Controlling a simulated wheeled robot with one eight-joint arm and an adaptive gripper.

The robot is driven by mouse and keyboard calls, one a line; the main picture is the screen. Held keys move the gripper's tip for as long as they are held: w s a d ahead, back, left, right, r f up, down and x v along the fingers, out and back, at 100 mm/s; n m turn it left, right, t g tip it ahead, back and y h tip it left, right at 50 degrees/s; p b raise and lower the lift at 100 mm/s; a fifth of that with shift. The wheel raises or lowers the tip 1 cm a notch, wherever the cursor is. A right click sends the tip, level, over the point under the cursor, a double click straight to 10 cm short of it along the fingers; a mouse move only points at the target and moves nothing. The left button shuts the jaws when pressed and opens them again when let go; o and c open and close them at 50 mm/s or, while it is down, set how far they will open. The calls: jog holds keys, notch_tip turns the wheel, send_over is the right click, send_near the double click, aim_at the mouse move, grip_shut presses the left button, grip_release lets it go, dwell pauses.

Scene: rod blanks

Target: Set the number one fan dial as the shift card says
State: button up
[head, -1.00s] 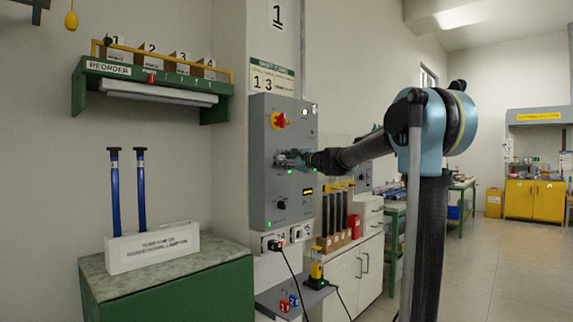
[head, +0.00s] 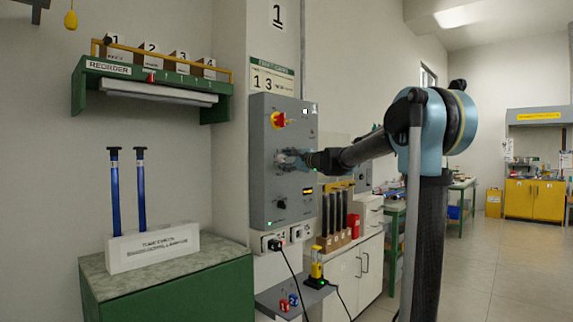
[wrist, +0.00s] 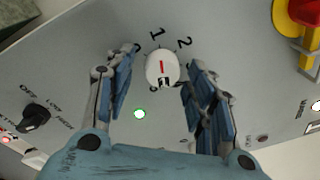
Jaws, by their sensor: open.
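The fan dial is a white knob (wrist: 161,68) with a red pointer line, on the grey control panel (head: 263,205). In the head view my gripper (head: 290,160) is at the panel and hides the knob. The shift card (head: 272,77) hangs above the panel; it shows 1 and 3, its smaller print unreadable.
A red and yellow switch (head: 279,120) sits higher on the panel. A black OFF/LOW/HIGH knob (wrist: 36,117) is near my gripper's left finger. A lit green lamp (wrist: 139,114) lies between the fingers. A shelf with a black cable and yellow device (head: 316,270) is below.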

jog(key=v, duration=1.2)
jog(key=shift+s+f, duration=0.1)
jog(key=s+d+f+n+g+h, duration=0.25)
jog(key=s+f+n, duration=0.25)
jog(key=s+f, duration=0.55)
jog(key=s+d+f+n+g+h, duration=0.1)
jog(key=s+f+n+g+h, duration=0.3)
jog(key=s+f, duration=0.7)
jog(key=s+d+f+n+g+h, duration=0.1)
jog(key=s+d+f+n+h, duration=0.2)
jog(key=s+d+f, duration=0.6)
jog(key=s+d+f+n+g+h, duration=0.2)
jog(key=s+d+f, duration=0.7)
jog(key=f, duration=0.7)
jog(key=shift+s+n+h, duration=0.85)
jog(key=shift+s+n, duration=0.05)
jog(key=shift+s, duration=0.25)
jog(key=shift+a+g, duration=0.1)
jog(key=shift+g, duration=0.15)
